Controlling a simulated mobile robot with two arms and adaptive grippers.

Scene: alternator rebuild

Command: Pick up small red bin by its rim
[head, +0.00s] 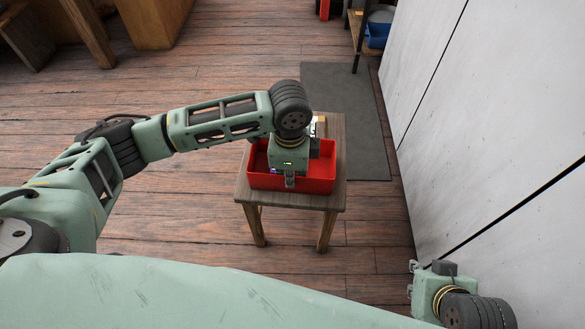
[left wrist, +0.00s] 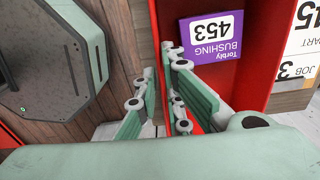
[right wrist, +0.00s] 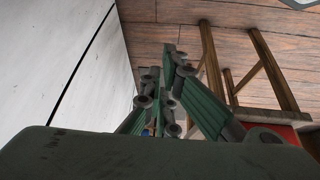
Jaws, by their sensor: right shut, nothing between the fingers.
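The small red bin (head: 318,185) sits on a wooden stool in the head view, and its red wall also shows in the left wrist view (left wrist: 262,92). A purple label reading "Torbly BUSHING 453" (left wrist: 211,37) is inside it. My left gripper (head: 289,182) points down at the bin's near rim. In the left wrist view, its fingers (left wrist: 164,68) are apart, with the rim appearing to run between them; contact is unclear. My right gripper (head: 411,280) is shut and empty, away from the bin at lower right; its fingers show in the right wrist view (right wrist: 160,72).
The wooden stool (head: 338,160) has little bare top around the bin. A white job card (left wrist: 302,45) lies beside it. A dark mat (head: 345,100) is behind, and a pale wall (head: 480,130) stands at right. The wooden floor left of the stool is clear.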

